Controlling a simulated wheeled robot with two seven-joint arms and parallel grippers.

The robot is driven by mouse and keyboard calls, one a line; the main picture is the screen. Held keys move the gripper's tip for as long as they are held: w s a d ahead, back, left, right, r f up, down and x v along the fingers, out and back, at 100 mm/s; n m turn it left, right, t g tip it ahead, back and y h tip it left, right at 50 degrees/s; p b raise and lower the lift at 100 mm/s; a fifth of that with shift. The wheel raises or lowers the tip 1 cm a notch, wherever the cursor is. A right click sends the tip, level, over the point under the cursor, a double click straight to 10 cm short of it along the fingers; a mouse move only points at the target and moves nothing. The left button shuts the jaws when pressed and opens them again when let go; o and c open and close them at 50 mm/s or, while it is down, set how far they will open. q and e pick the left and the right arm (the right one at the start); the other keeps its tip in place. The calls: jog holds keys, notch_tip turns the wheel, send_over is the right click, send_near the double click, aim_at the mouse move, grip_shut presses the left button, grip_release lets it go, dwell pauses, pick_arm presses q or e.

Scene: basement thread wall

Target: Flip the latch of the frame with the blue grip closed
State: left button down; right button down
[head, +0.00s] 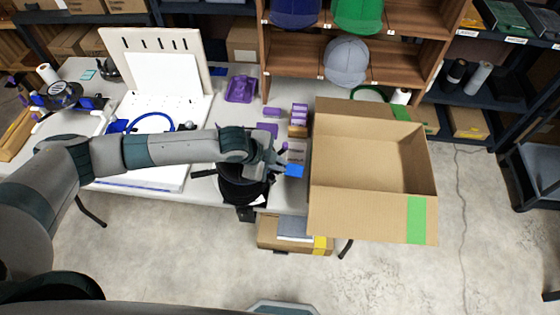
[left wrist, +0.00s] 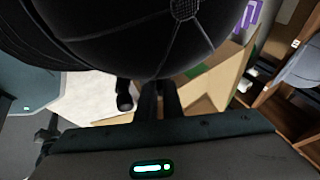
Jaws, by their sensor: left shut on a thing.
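A black cap (head: 240,188) sits at the front edge of the table (head: 215,120), and its dark frame is mostly hidden by the cap and my arm. A small blue grip (head: 294,171) shows just right of my left gripper (head: 280,168). The left fingertips meet the blue grip and seem shut on it. In the left wrist view the cap's black dome (left wrist: 150,35) fills the top and covers the tips of the left gripper (left wrist: 160,98). A dark rounded knob (left wrist: 125,95) shows beside the fingers. The latch cannot be made out. My right gripper is not in view.
A large open cardboard box (head: 372,195) stands close to the right of the gripper. A white board with a blue hoop (head: 150,122) lies to the left. Small purple boxes (head: 299,112) stand behind the gripper, below a shelf with caps (head: 347,61).

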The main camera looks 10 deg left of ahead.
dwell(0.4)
pick_arm(q)
jog(key=c, duration=1.9)
grip_release()
jog(key=shift+s, duration=0.1)
